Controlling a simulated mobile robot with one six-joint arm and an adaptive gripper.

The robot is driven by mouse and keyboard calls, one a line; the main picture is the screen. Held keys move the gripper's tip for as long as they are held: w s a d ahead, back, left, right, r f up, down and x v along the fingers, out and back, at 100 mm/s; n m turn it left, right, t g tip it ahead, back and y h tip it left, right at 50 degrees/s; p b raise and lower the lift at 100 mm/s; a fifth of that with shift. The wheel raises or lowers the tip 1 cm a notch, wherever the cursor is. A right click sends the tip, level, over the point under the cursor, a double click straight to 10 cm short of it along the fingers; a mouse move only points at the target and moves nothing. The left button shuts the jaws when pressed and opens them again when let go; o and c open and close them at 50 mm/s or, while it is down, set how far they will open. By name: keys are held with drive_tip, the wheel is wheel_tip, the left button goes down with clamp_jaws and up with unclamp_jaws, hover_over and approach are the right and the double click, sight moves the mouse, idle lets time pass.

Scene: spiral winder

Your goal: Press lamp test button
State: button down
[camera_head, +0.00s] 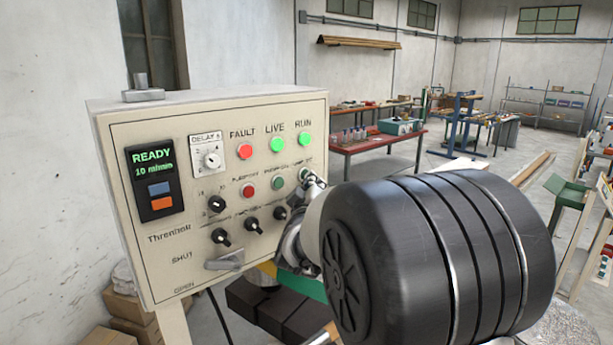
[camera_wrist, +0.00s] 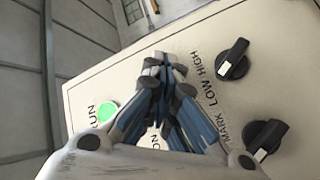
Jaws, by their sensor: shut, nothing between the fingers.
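The cream control panel (camera_head: 130,240) stands at left in the head view. Below its lamps is a row with a red button (camera_head: 249,191), a green button (camera_head: 278,183) and, at the right end, a small button (camera_head: 304,173) under a blurred label, partly covered by my gripper (camera_head: 313,181). The labels are too small to read surely. In the wrist view my gripper (camera_wrist: 165,62) has its fingers together, empty, in front of the panel face. The fingers hide the panel behind them there. I cannot tell whether the tips touch the button.
The green RUN lamp (camera_head: 305,139) is lit above; it also shows in the wrist view (camera_wrist: 107,110). Black knobs (camera_head: 252,225) sit below the buttons, and two show close to the fingers (camera_wrist: 232,60). A lever (camera_head: 225,261) is at the panel's bottom. A red bench (camera_head: 372,147) stands behind.

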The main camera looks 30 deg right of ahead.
idle(0.4)
drive_tip(key=shift+s+d+b, duration=0.1)
drive_tip(key=shift+s+b, duration=0.25)
drive_tip(key=shift+s, duration=0.45)
drive_tip(key=s, duration=0.1)
drive_tip(key=s+b, duration=0.1)
drive_tip(key=s, duration=0.3)
drive_tip(key=shift+d+b, duration=0.35)
drive_tip(key=shift+b, duration=0.05)
idle(0.3)
